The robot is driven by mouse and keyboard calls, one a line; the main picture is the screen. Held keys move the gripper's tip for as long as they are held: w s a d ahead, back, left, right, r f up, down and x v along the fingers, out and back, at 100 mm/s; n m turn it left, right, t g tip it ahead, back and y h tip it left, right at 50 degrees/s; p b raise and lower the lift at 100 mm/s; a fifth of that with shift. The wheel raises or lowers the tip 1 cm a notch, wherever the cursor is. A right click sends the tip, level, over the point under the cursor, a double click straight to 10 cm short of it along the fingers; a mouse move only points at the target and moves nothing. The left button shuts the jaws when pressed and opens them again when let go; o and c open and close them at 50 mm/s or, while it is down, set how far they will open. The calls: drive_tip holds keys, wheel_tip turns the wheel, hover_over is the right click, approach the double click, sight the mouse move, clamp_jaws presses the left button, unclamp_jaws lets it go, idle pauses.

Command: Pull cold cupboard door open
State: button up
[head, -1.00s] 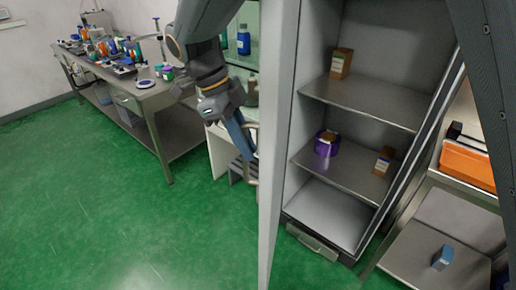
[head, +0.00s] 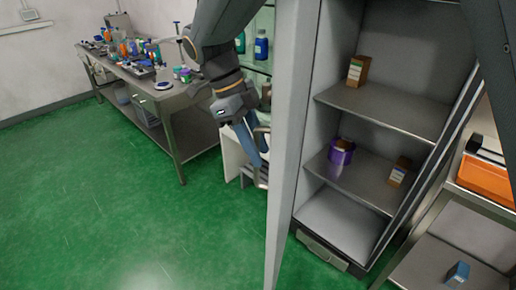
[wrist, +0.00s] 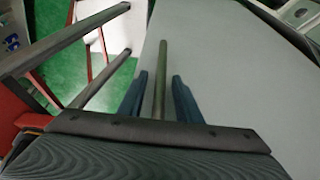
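The cold cupboard (head: 395,60) stands open on the right of the head view, showing its shelves. Its door (head: 293,130) is swung out towards me and seen nearly edge-on. In the wrist view the door (wrist: 225,70) is a broad grey panel with a long bar handle (wrist: 160,75). My gripper (wrist: 160,76) has its two blue fingers on either side of this handle, with a gap showing on both sides. In the head view my gripper (head: 256,145) is at the door's left face, its tips partly hidden.
Cupboard shelves hold a purple roll (head: 341,152) and small boxes (head: 358,70). A steel rack with an orange bin (head: 487,178) stands at right. A cluttered workbench (head: 165,100) is at back left. Green floor (head: 120,210) at left is clear.

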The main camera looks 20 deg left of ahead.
drive_tip(key=b+v, duration=0.2)
drive_tip(key=v, duration=0.5)
drive_tip(key=shift+r, duration=0.3)
drive_tip(key=shift+a, duration=0.1)
